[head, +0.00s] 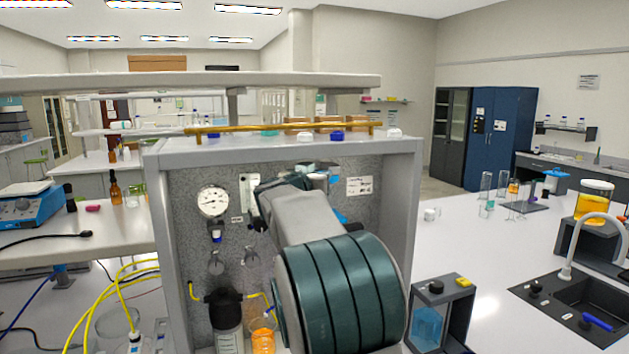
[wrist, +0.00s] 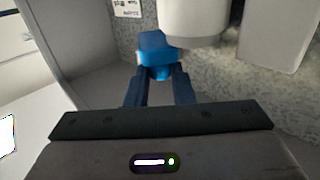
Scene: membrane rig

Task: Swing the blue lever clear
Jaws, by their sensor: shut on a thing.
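The blue lever (wrist: 157,46) shows in the wrist view below a white cylindrical part (wrist: 193,20) on the rig's grey speckled panel. My gripper (wrist: 158,76) is shut on the lever, with its two dark blue fingers at the lever's lower end. In the head view my arm covers the gripper and most of this spot. Only small bits of blue show past the arm there, and I cannot tell which belong to the lever.
The rig's grey frame (head: 403,215) stands around the panel, with a pressure gauge (head: 213,201) at upper left. A dark bottle (head: 226,318) and a beaker of orange liquid (head: 263,338) are low beside my arm. A dark-framed box (head: 440,312) stands right of the rig.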

